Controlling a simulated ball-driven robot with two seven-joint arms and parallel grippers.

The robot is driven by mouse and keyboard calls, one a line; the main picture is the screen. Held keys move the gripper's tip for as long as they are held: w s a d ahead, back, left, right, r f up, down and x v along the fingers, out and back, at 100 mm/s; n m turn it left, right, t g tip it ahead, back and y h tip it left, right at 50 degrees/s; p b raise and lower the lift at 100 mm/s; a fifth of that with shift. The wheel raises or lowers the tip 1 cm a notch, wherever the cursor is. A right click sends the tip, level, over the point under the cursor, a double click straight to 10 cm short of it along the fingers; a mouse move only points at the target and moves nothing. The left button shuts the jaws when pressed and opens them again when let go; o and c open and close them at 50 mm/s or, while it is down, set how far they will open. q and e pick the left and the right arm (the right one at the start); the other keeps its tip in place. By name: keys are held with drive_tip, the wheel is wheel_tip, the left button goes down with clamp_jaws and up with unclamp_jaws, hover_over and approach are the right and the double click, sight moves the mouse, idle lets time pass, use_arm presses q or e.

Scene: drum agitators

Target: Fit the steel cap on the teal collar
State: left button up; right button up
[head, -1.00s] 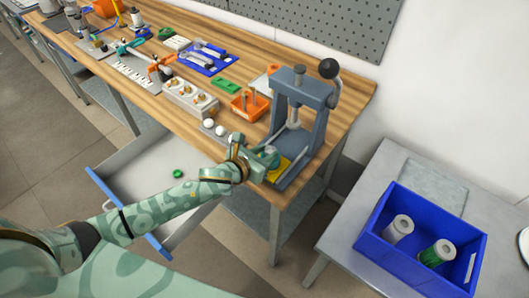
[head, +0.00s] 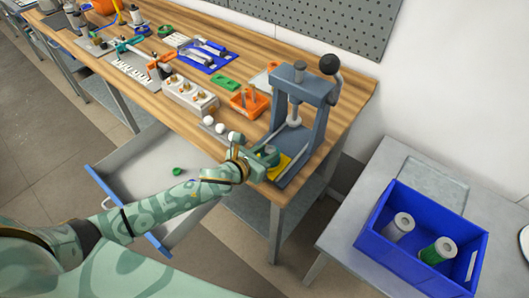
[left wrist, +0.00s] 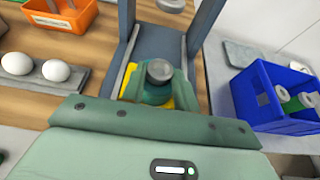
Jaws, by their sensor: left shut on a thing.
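My left gripper (head: 256,164) is at the front of the grey-blue press (head: 302,95), in front of its yellow pad (head: 284,163). The steel cap (left wrist: 159,71) is a short grey cylinder, upright, in the middle of the left wrist view. The teal collar (left wrist: 154,95) shows just below the cap, above the yellow pad. My right gripper is not in view.
White balls (head: 207,121) lie left of my gripper. An orange bin (head: 249,103) stands behind them. An open drawer (head: 150,180) with a green ring (head: 177,171) is below the bench. A blue crate (head: 365,236) with two cylinders stands on the right table.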

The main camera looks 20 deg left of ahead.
use_arm(q)
drive_tip(key=shift+f, duration=0.1)
drive_tip(key=o, duration=1.1)
drive_tip(key=shift+s, duration=0.1)
drive_tip(key=shift+c, duration=0.2)
drive_tip(key=p+v, duration=0.2)
drive_tip(key=v, duration=1.4)
drive_tip(key=shift+s+a, duration=0.1)
